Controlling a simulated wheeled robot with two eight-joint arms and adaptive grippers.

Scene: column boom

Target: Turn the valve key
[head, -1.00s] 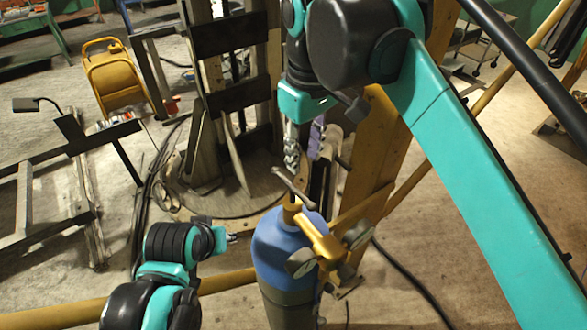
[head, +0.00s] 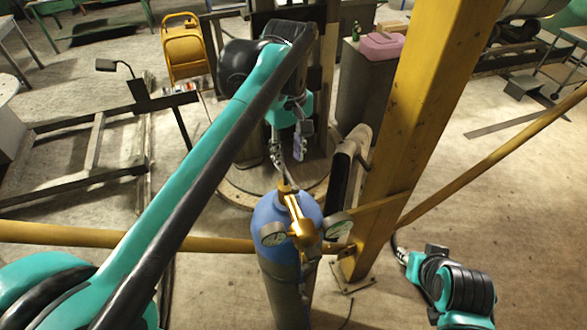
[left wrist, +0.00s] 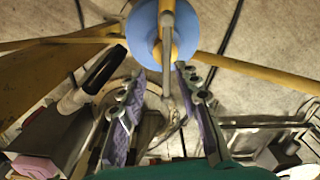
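The valve key (head: 287,184), a grey metal bar, sits on top of the blue gas cylinder (head: 268,213). In the left wrist view the key (left wrist: 167,45) is a long bar over the cylinder's blue top (left wrist: 146,22), and it points into the gap between my fingers. My left gripper (head: 287,152) is just above the key in the head view. In the left wrist view its purple-padded fingers (left wrist: 161,76) are spread, one on each side. I cannot tell whether they touch the key. My right gripper (head: 402,256) is at the lower right, away from the cylinder; its fingers are too small to read.
A brass regulator with two gauges (head: 273,234) is on the cylinder's near side. A yellow post (head: 410,130) stands close on the right, with a yellow rail (head: 120,237) crossing at cylinder height. A yellow reel (head: 184,50) stands far back.

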